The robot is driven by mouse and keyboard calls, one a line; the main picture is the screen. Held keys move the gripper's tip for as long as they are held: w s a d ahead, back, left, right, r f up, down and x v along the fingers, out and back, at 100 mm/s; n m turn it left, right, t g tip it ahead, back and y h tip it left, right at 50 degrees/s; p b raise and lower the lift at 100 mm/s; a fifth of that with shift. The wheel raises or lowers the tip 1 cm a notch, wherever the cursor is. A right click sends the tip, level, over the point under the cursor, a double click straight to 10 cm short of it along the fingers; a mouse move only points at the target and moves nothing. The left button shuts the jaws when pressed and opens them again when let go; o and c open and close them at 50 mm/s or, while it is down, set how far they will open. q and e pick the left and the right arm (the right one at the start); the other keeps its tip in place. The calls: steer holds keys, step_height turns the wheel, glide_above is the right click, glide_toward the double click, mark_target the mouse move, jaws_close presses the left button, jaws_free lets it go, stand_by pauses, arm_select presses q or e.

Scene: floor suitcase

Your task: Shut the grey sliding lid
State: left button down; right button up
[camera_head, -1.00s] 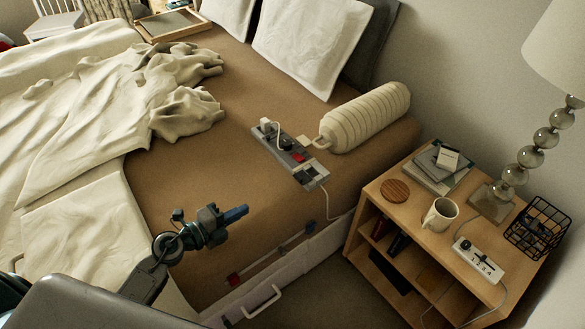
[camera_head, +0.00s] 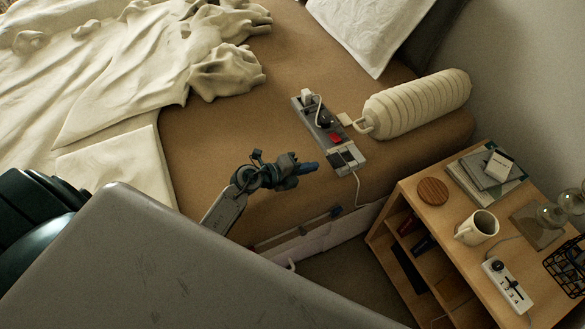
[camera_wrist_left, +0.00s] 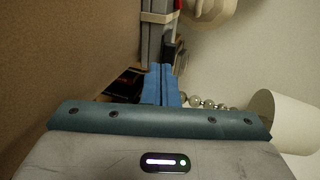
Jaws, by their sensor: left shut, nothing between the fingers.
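A long grey board (camera_head: 322,124) lies on the brown bed, with a white plug, a dark knob and a red part on it. A small grey plate with a dark area (camera_head: 345,158) is at its near end; I cannot tell surely whether this is the sliding lid or how far open it is. My left gripper (camera_head: 312,167) has its blue fingers shut and empty, just left of the board's near end, apart from it in the picture. In the left wrist view the shut fingers (camera_wrist_left: 162,72) point toward the grey board (camera_wrist_left: 153,38). My right gripper is out of view.
A ribbed cream bolster (camera_head: 418,104) lies right of the board. A cable hangs over the bed edge. A wooden nightstand (camera_head: 455,215) with a mug (camera_head: 477,227), books and a white switch strip (camera_head: 508,285) stands at right. Crumpled cream bedding (camera_head: 110,75) covers the left.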

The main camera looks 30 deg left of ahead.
mark_target(332, 158)
arm_select(q)
steer(key=shift+w+d+r, duration=0.15)
steer(key=shift+w+d, duration=0.6)
steer(key=shift+w, duration=0.3)
steer(key=shift+w+d, duration=0.3)
steer(key=shift+w, duration=0.05)
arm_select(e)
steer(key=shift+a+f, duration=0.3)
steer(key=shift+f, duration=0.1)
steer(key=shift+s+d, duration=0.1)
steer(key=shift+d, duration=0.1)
arm_select(q)
steer(key=shift+w+d, duration=0.2)
steer(key=shift+w, duration=0.05)
steer(key=w+d+p, duration=0.1)
steer(key=w+d, duration=0.1)
steer(key=shift+w+d+p, duration=0.1)
steer(key=shift+w+p, duration=0.2)
steer(key=shift+w, duration=0.1)
steer(key=shift+w+d, duration=0.25)
steer(key=shift+w, duration=0.05)
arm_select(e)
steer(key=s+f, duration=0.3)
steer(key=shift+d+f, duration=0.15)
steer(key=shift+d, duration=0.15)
arm_select(q)
steer(key=shift+a, duration=0.15)
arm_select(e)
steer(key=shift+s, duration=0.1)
